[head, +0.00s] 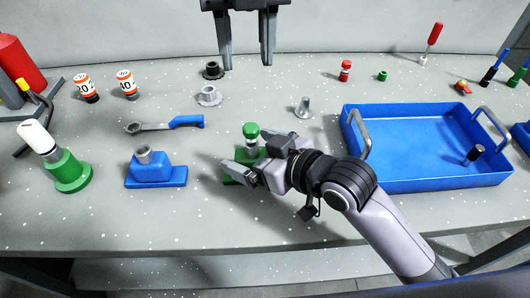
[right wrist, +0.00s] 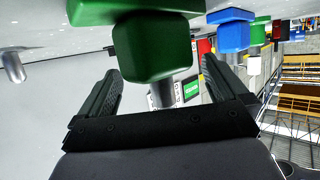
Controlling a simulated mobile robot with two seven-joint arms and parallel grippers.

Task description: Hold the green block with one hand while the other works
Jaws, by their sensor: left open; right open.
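The green block (head: 230,181) stands at the middle front of the table in the head view, partly hidden by my right gripper. A metal post rises from it, with a green cap (head: 251,131) at the top. In the right wrist view, the green block (right wrist: 150,48) appears inverted, between and just beyond the fingertips. My right gripper (head: 246,173) is open around or just before the block; finger contact cannot be told. It also shows in the right wrist view (right wrist: 163,66). My left gripper (head: 247,66) is open and empty above the table's back edge, away from the block.
A blue block (head: 155,172) with a metal socket stands left of the green block. A blue wrench (head: 185,122), a grey flanged ring (head: 209,96) and a black one (head: 213,70) lie behind. A blue tray (head: 425,183) is at right. A green holder (head: 68,172) stands far left.

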